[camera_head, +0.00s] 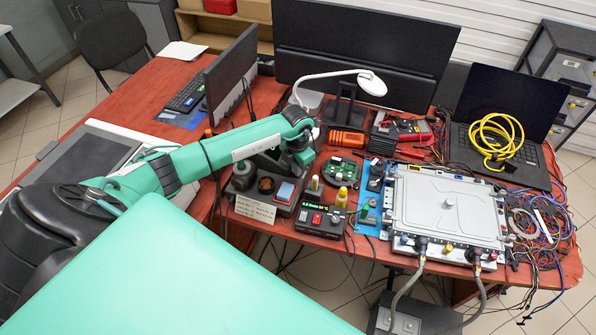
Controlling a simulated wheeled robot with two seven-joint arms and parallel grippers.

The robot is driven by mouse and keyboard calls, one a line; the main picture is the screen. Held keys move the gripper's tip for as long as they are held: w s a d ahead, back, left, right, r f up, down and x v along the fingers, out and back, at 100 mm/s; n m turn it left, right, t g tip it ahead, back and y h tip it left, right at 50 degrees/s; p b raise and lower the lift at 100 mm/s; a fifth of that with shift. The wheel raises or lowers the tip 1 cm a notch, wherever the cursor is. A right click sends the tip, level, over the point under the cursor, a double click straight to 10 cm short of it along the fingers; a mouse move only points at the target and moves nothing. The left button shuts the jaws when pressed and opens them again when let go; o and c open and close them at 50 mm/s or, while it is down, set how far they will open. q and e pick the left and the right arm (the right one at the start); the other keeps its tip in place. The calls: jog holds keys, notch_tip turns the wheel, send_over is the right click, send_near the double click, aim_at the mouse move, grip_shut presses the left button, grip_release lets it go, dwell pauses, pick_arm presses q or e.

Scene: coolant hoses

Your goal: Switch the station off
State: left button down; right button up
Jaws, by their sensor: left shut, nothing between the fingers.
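A small black box (321,217) with a lit green display and red buttons or switches on its face stands at the front edge of the red table; the display text is too small to read surely. My left gripper (302,166) hangs at the end of the green arm, above and behind this box and apart from it. It is small and dark here, shut and empty. A silver cold plate (449,208) lies to the right of the box, with grey hoses (408,285) running down from its front fittings. My right gripper is out of view.
A holder with a label card (255,209) stands left of the box. Monitors, a white lamp (371,83), a laptop with a yellow cable (497,138) and tangled wires crowd the table.

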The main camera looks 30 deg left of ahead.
pick_arm(q)
jog(key=shift+f, duration=0.15)
jog(key=shift+r+p, duration=0.45)
jog(key=shift+r, duration=0.3)
jog(key=shift+r+p, duration=1.6)
jog(key=shift+r, duration=1.25)
jog(key=shift+f, duration=0.15)
